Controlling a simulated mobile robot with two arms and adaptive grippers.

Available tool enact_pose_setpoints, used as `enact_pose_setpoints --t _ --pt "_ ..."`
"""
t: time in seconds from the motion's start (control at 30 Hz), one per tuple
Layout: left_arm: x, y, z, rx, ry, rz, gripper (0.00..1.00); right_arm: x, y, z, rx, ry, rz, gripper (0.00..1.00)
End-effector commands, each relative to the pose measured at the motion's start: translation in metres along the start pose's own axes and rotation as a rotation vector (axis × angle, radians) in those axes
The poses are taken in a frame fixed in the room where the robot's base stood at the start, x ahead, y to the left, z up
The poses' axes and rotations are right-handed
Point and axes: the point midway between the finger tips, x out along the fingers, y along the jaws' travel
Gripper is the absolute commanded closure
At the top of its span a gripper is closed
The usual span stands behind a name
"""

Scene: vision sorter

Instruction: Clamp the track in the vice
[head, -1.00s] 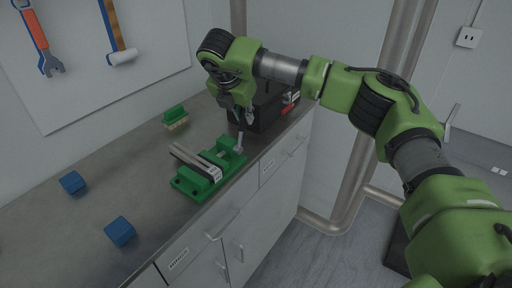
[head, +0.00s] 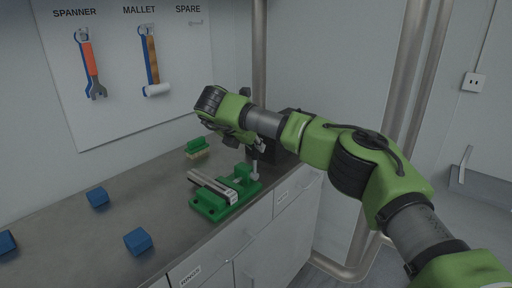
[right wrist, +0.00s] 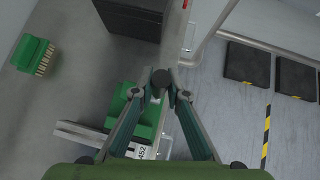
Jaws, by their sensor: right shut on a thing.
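The green vice (head: 209,208) stands at the bench's front edge. It also shows in the right wrist view (right wrist: 121,104). The track (head: 208,183), a grey bar with a white label end, lies between the vice jaws; in the right wrist view the track (right wrist: 80,132) is partly behind my finger. Whether the jaws press on it I cannot tell. The vice's grey handle (head: 256,166) is at its right end. My right gripper (head: 252,143) is above that end; in the right wrist view my right gripper (right wrist: 170,84) is shut at the handle's top, its grip partly hidden. My left gripper is not in view.
A green brush (head: 197,145) lies behind the vice. Blue blocks (head: 138,241) (head: 97,197) lie on the bench at left. A dark box (head: 287,145) stands behind my right arm. A spanner (head: 91,70) and mallet (head: 153,65) hang on the wall board.

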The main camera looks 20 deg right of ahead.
Motion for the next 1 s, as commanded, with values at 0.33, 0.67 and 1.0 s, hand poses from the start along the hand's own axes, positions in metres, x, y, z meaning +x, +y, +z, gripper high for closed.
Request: enact_pose_setpoints --t 0.33,0.67,1.0 --pt "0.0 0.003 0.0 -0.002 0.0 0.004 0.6 0.0 0.001 -0.005 -0.008 0.008 0.001 0.68" --pt "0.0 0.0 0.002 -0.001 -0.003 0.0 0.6 -0.013 0.002 -0.003 -0.005 0.004 0.003 0.68" --pt "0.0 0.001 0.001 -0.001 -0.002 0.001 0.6 -0.084 0.003 -0.004 -0.007 0.003 0.006 0.68"
